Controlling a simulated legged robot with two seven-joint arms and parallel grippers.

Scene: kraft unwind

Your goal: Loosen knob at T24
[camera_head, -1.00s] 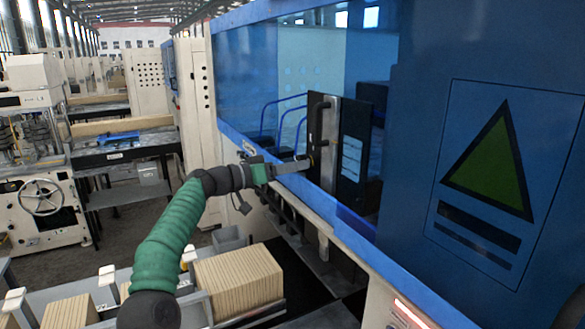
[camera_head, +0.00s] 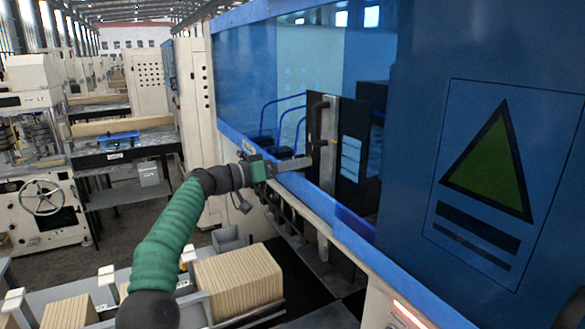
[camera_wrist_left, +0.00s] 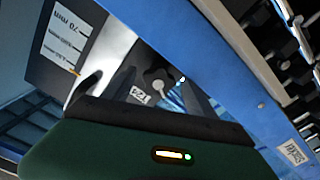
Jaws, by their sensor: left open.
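A dark lobed knob (camera_wrist_left: 157,82) with a light centre shows on a dark panel in the left wrist view. A small white label (camera_wrist_left: 138,93), which seems to read T24 upside down, sits beside it. My left gripper (camera_wrist_left: 162,90) is open, its dark fingers either side of the knob in the picture. Contact cannot be told. In the head view, my left gripper (camera_head: 298,163) reaches the dark panel (camera_head: 352,158) from the left, below the black vertical handle (camera_head: 318,122). The knob is not clear there. My right gripper is out of view.
A blue machine frame (camera_head: 290,182) runs below and beside my left gripper. A large blue cover with a green triangle (camera_head: 495,165) stands at right. A bench (camera_head: 125,148) stands farther left.

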